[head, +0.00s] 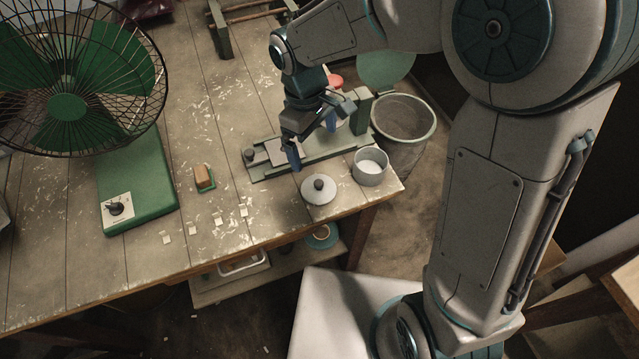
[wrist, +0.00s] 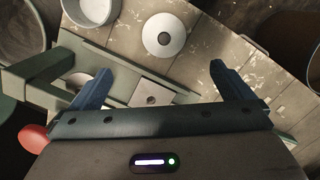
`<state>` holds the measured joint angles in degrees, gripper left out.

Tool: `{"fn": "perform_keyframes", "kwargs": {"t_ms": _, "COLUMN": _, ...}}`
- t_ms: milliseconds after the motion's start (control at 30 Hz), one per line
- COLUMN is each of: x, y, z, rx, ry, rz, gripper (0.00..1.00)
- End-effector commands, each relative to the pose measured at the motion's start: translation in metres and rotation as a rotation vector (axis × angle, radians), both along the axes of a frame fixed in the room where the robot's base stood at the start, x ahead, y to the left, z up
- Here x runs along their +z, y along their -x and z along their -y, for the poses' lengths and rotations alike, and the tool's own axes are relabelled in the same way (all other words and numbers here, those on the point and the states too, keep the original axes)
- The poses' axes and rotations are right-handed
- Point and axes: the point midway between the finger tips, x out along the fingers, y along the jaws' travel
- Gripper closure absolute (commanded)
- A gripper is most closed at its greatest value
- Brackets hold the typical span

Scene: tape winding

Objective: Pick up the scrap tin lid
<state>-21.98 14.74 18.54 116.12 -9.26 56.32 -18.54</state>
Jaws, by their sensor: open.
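The scrap tin lid (head: 319,190) is a pale round disc with a dark knob on top. It lies flat on the table near its front right corner, beside the open scrap tin (head: 371,167), a small grey can with white content. In the wrist view the lid (wrist: 164,34) is at the top middle and the tin (wrist: 89,10) at the top left. My gripper (head: 309,143) is open and empty, above the green winding stand, a little behind the lid. Both fingers show in the wrist view (wrist: 158,85), with the lid ahead of them, untouched.
The green winding stand (head: 268,173) lies under my gripper. A caged green fan (head: 140,190) stands at the left. A small brown block (head: 203,176) and pale scraps lie between. A mesh bin (head: 403,120) stands on the floor beyond the table's right edge.

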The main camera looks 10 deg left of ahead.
Motion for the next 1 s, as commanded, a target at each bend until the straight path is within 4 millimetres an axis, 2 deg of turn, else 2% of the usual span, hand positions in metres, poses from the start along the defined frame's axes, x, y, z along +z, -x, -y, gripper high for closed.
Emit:
{"fn": "perform_keyframes", "kwargs": {"t_ms": 167, "x": -0.022, "y": 0.002, "z": -0.003, "rx": 0.020, "ry": 0.002, "rz": -0.012, "gripper": 0.00}}
{"fn": "perform_keyframes", "kwargs": {"t_ms": 433, "x": -0.073, "y": 0.005, "z": 0.003, "rx": 0.018, "ry": 0.002, "rz": -0.009, "gripper": 0.00}}
{"fn": "perform_keyframes", "kwargs": {"t_ms": 733, "x": -0.097, "y": 0.008, "z": 0.006, "rx": 0.018, "ry": 0.002, "rz": -0.009, "gripper": 0.00}}
{"fn": "perform_keyframes", "kwargs": {"t_ms": 1000, "x": -0.134, "y": 0.013, "z": 0.011, "rx": 0.017, "ry": 0.001, "rz": -0.008, "gripper": 0.00}}
